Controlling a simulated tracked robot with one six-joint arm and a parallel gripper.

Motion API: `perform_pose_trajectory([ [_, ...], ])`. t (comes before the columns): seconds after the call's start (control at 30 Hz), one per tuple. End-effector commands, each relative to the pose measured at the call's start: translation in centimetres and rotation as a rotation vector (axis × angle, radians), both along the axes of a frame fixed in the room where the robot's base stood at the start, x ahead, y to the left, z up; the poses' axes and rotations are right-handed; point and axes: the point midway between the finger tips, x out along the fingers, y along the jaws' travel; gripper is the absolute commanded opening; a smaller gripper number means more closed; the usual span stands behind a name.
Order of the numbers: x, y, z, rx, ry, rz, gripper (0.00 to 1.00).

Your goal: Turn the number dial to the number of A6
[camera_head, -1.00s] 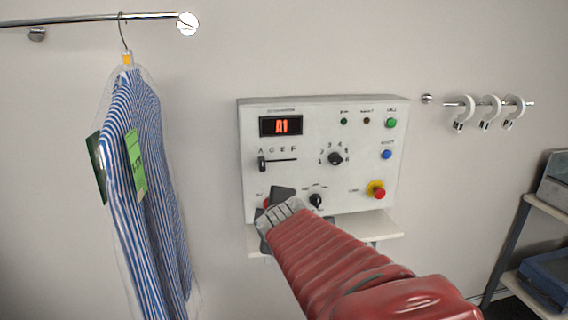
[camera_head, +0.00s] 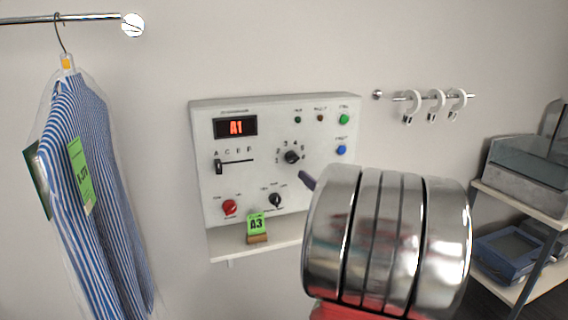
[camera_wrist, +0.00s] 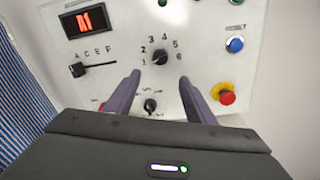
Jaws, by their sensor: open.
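A white control panel (camera_head: 330,110) hangs on the wall, its display (camera_head: 236,127) reading A1 in red. The black number dial (camera_head: 292,157) sits in an arc of numbers on the panel; it also shows in the wrist view (camera_wrist: 160,57), with numbers 1 to 6 around it. Its pointer direction is too small to tell surely. My gripper (camera_wrist: 158,95) is open and empty in the wrist view, its two fingers apart below the dial, with the lower black knob (camera_wrist: 150,106) between them. In the head view my arm hides the panel's lower right and most of the gripper.
The letter slider (camera_head: 218,167) and a red knob (camera_head: 229,207) are on the panel's left. A green A3 tag (camera_head: 256,224) stands on the shelf (camera_head: 225,243) below. A striped shirt (camera_head: 95,190) hangs left. White hooks (camera_head: 412,105) and a rack (camera_head: 520,205) are right.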

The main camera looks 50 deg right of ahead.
Motion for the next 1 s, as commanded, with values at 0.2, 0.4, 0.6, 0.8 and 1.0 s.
perform_pose_trajectory([
  [0.2,-0.3,-0.2,-0.1,-0.025,0.006,0.008,0.5],
  [0.4,-0.2,-0.2,-0.1,-0.023,0.005,0.008,0.5],
  [0.6,0.8,-0.7,-0.1,-0.023,0.004,0.007,0.5],
  [0.8,3.2,-1.8,-0.1,-0.022,0.004,0.009,0.5],
  [1.0,6.0,-3.2,-0.1,-0.022,0.005,0.009,0.5],
])
